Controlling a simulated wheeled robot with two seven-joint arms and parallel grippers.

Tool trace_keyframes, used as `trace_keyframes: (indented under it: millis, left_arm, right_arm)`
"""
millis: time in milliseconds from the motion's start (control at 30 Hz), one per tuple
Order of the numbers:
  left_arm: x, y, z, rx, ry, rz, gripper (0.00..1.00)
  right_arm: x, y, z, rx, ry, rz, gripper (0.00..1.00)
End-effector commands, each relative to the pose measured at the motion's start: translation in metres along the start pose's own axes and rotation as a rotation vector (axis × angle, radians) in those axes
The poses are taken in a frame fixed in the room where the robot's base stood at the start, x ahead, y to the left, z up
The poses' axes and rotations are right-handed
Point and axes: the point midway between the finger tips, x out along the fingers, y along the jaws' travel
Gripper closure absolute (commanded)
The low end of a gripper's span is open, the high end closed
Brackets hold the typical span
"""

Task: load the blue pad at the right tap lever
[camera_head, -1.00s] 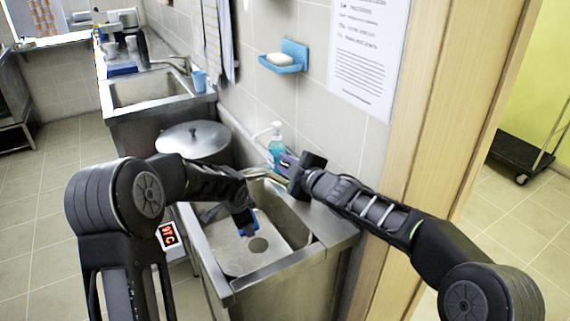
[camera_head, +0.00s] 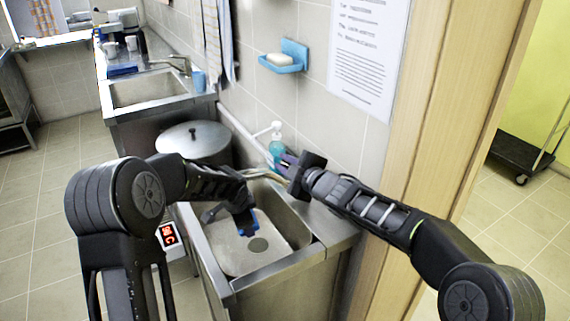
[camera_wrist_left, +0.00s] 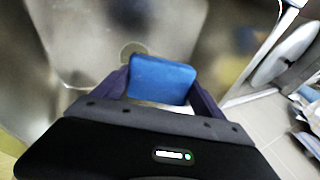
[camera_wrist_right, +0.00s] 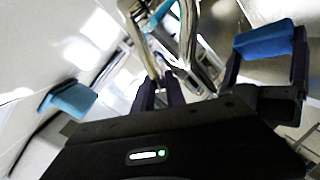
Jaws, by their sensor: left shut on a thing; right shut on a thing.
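The blue pad (camera_wrist_left: 162,79) is held between the fingers of my left gripper (camera_head: 246,228), which is shut on it above the right sink basin. The pad also shows at the upper right of the right wrist view (camera_wrist_right: 264,41), apart from my right gripper (camera_wrist_right: 160,92). My right gripper is at the tap (camera_head: 262,174) behind the near sink, beside the soap bottle. Its fingers are shut at a shiny metal tap part (camera_wrist_right: 150,58), which looks like the lever; the fingertips hide the exact contact.
The near sink (camera_head: 228,262) with its round drain lies below my left gripper. A soap bottle (camera_head: 277,146) stands behind the tap. A lidded stockpot (camera_head: 193,137) stands left of the sink. A blue soap dish (camera_head: 284,66) hangs on the wall. A wooden door frame (camera_head: 430,110) is at right.

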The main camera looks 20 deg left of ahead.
Motion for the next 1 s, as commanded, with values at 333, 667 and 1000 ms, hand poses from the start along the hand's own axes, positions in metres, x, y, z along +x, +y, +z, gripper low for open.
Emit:
trace_keyframes:
  millis: [333,667,1000]
  left_arm:
    - [0.0001,0.0000,0.0000,0.000,0.000,0.000,0.51]
    - [0.0002,0.0000,0.0000,0.000,0.000,0.000,0.51]
    - [0.0000,-0.0001,-0.0001,0.000,0.000,0.000,0.51]
  right_arm:
    - [0.0010,-0.0095,0.0023,0.003,-0.003,-0.009,1.00]
    - [0.0012,-0.0134,0.0038,0.004,-0.005,-0.010,0.81]
    - [0.0007,-0.0098,0.0024,0.002,-0.002,-0.004,0.65]
